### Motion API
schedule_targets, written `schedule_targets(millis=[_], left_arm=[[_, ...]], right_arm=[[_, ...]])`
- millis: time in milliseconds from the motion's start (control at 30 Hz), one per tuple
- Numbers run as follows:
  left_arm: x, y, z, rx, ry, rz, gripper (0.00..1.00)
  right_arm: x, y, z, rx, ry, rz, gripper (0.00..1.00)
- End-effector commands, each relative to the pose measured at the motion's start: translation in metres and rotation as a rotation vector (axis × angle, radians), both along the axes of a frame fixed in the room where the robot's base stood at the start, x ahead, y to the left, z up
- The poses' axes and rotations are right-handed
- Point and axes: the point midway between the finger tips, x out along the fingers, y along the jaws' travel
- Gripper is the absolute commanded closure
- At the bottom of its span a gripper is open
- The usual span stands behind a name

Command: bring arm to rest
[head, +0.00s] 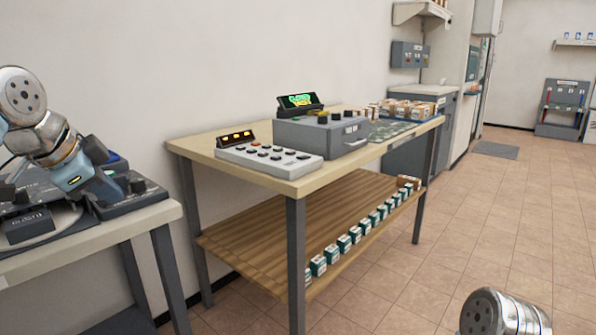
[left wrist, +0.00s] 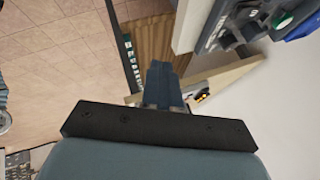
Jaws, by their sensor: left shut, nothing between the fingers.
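My left arm comes in from the left in the head view, and its gripper (head: 103,188) hangs over the left table by a dark control box. In the left wrist view the left gripper (left wrist: 160,72) shows its two dark fingers together, with nothing between them. My right gripper is not in view. Only a rounded metal part of my own body, seemingly the other arm, shows at the bottom right of the head view.
A left table (head: 150,218) bears dark devices. A wooden table (head: 225,160) holds a button panel (head: 268,158), a grey box (head: 322,135) and parcels (head: 410,109). Small boxes (head: 343,243) line its lower shelf (head: 270,230). The tiled floor (head: 490,220) at right is clear.

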Motion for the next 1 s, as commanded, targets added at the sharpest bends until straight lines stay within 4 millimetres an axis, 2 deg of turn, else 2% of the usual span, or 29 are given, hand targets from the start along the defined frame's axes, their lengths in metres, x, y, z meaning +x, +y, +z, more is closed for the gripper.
schedule_targets(millis=[333,467,567,667,767,800,867,900,967,1000], left_arm=[[0.044,-0.017,-0.065,-0.069,0.058,0.035,1.0],[0.065,-0.029,-0.107,-0.114,0.095,0.061,1.0],[0.081,-0.04,-0.147,-0.154,0.129,0.088,1.0],[0.095,-0.056,-0.2,-0.207,0.177,0.125,1.0],[0.102,-0.078,-0.274,-0.277,0.246,0.185,1.0],[0.101,-0.089,-0.308,-0.309,0.281,0.216,1.0],[0.094,-0.105,-0.359,-0.357,0.331,0.27,1.0],[0.086,-0.116,-0.392,-0.386,0.365,0.308,1.0],[0.069,-0.131,-0.44,-0.43,0.42,0.372,1.0],[0.054,-0.141,-0.47,-0.457,0.456,0.419,1.0]], right_arm=[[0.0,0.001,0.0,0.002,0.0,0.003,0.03],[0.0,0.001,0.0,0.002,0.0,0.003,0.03],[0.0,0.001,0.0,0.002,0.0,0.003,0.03],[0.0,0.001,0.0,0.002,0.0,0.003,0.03],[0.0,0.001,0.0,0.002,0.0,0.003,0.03],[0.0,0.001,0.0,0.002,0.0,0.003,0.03],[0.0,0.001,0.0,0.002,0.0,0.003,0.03],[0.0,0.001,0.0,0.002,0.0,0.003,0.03],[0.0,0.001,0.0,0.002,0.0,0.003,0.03],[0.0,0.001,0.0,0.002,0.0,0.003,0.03]])
